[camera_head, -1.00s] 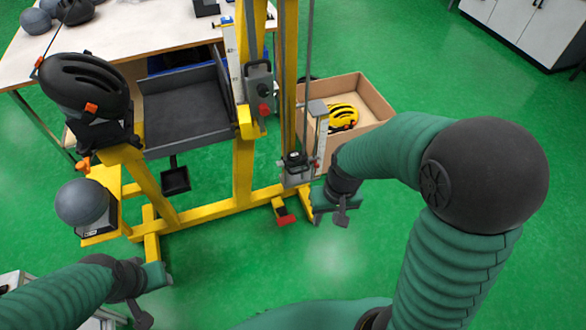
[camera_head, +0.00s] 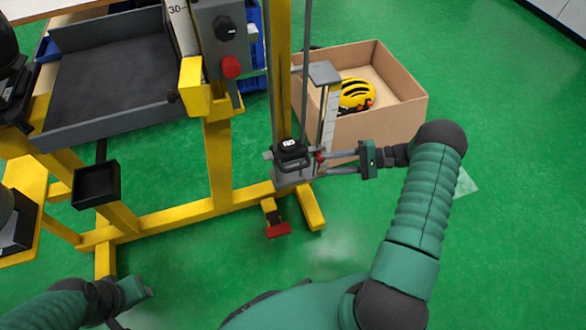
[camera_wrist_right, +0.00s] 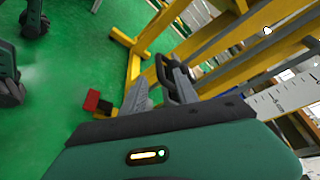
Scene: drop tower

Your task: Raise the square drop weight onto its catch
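The drop weight (camera_head: 294,174) is a grey block with a black handle (camera_head: 291,146) on top, low on the vertical rails of the yellow tower. My right gripper (camera_head: 322,164) reaches in from the right, level with the weight. Its two grey fingers are apart and point at the weight's right side. In the right wrist view the fingers (camera_wrist_right: 160,92) are spread, with the black handle (camera_wrist_right: 173,77) close by their tips; I cannot tell whether they touch. My left gripper (camera_head: 134,291) is low at the left, away from the tower, its fingers barely visible. I cannot make out the catch.
A grey control box (camera_head: 222,40) with a red button hangs on the tower. A red pedal (camera_head: 278,230) sits at its foot. A cardboard box (camera_head: 385,120) with a yellow helmet (camera_head: 355,95) stands behind my right gripper. Green floor at the front is clear.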

